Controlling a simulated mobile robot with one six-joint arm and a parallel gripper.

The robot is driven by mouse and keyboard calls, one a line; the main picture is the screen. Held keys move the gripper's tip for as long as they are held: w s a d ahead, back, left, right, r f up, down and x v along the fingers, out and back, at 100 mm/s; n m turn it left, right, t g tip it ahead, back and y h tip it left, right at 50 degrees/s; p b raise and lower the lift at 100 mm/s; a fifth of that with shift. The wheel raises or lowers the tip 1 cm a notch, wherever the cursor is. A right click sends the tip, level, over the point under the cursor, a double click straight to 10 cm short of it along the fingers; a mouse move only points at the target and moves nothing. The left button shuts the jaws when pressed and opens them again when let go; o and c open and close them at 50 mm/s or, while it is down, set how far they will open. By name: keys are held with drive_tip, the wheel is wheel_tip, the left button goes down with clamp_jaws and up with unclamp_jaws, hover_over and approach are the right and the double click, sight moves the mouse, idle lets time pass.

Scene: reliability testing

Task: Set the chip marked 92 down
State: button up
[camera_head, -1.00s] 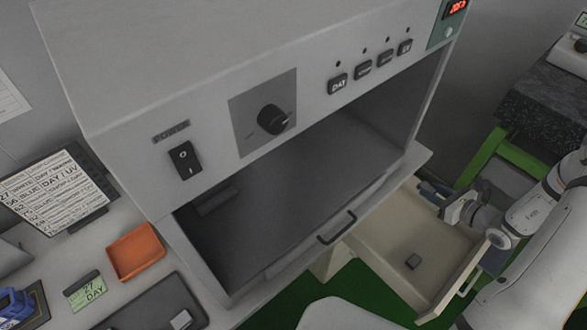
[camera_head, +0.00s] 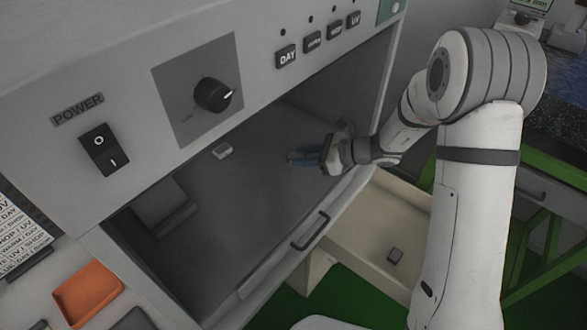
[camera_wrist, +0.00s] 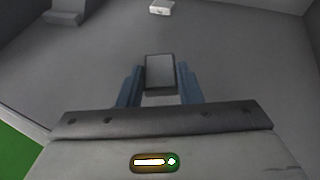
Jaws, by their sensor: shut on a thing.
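My gripper (camera_head: 306,157) reaches into the open cabinet from the right, with its blue fingers above the cabinet's grey floor. In the wrist view my gripper (camera_wrist: 160,82) is shut on a small dark grey chip (camera_wrist: 160,70). No number can be read on the face of the chip that shows. In the head view the chip is too hidden by the fingers to make out. A small light chip (camera_head: 222,151) lies on the cabinet floor farther in; it also shows at the top of the wrist view (camera_wrist: 161,7).
The cabinet (camera_head: 250,235) has a raised grey block (camera_head: 165,205) at its left. An orange tray (camera_head: 88,293) stands at the lower left. The cabinet floor between block and light chip is clear.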

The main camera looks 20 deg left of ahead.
sight(304, 174)
drive_tip(key=shift+f, duration=2.3)
drive_tip(key=shift+f, duration=0.2)
drive_tip(key=o, duration=1)
drive_tip(key=shift+r, duration=0.1)
